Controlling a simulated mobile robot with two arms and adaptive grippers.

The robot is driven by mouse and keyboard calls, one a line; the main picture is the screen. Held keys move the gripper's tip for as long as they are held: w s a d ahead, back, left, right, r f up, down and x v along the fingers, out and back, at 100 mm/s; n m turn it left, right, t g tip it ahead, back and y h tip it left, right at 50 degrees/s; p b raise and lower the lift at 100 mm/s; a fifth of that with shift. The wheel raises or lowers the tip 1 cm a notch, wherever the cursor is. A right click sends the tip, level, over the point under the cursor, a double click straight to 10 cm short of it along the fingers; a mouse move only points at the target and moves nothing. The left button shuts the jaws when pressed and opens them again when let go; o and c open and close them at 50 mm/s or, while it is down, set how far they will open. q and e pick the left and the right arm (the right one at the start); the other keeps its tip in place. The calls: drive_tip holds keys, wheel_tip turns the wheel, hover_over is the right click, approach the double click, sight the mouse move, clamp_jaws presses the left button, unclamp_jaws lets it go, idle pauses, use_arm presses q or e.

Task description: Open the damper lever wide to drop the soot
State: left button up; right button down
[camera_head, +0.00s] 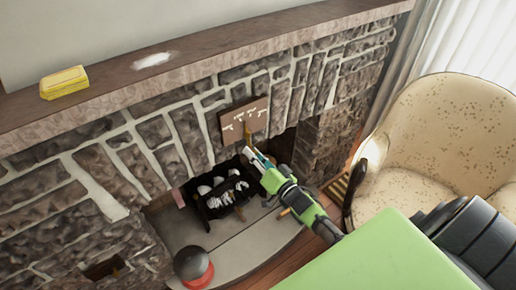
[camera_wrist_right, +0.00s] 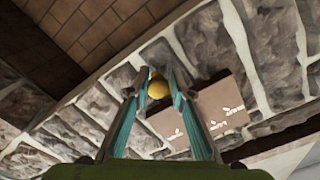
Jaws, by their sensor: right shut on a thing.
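The damper lever (camera_head: 247,128) is a small brass piece on the front of a brown plate (camera_head: 232,122) with white markings, fixed to the stone above the fireplace opening. My right gripper (camera_head: 251,155) is at the lever's lower end. In the right wrist view, the fingers of my right gripper (camera_wrist_right: 157,90) are closed around the lever's round yellow knob (camera_wrist_right: 157,88), with the brown plate (camera_wrist_right: 222,100) behind. The markings are too small to read. No falling soot shows. My left gripper is not in view.
A black grate (camera_head: 222,205) with pale-topped logs stands in the opening below. A yellow block (camera_head: 63,83) and a white patch (camera_head: 152,60) are on the mantel (camera_head: 200,52). A red and black round object (camera_head: 194,267) sits on the hearth. A cream armchair (camera_head: 440,130) stands at right.

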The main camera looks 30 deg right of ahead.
drive_tip(key=m, duration=0.1)
drive_tip(key=a+m, duration=0.1)
drive_tip(key=m, duration=0.1)
drive_tip(key=shift+a+r+p, duration=0.3)
drive_tip(key=shift+r+p, duration=0.05)
drive_tip(key=shift+p, duration=0.05)
drive_tip(key=a+m, duration=0.1)
drive_tip(key=m, duration=0.1)
drive_tip(key=shift+a+r+m+p, duration=0.2)
drive_tip(key=shift+a+m+p, duration=0.1)
drive_tip(key=shift+a, duration=0.05)
drive_tip(key=shift+s+a+r+m+p, duration=0.1)
drive_tip(key=shift+a+r+m, duration=0.25)
drive_tip(key=shift+m, duration=0.4)
drive_tip(key=shift+a+r+m+p, duration=0.15)
drive_tip(key=shift+a+m, duration=0.25)
drive_tip(key=shift+m, duration=0.4)
drive_tip(key=shift+s+a+r+m+p, duration=0.1)
drive_tip(key=shift+a+r+m, duration=0.25)
drive_tip(key=shift+m, duration=0.4)
drive_tip(key=shift+f, duration=0.1)
drive_tip(key=c, duration=2.1)
unclamp_jaws()
drive_tip(key=shift+o, duration=1.3)
drive_tip(key=shift+f, duration=0.15)
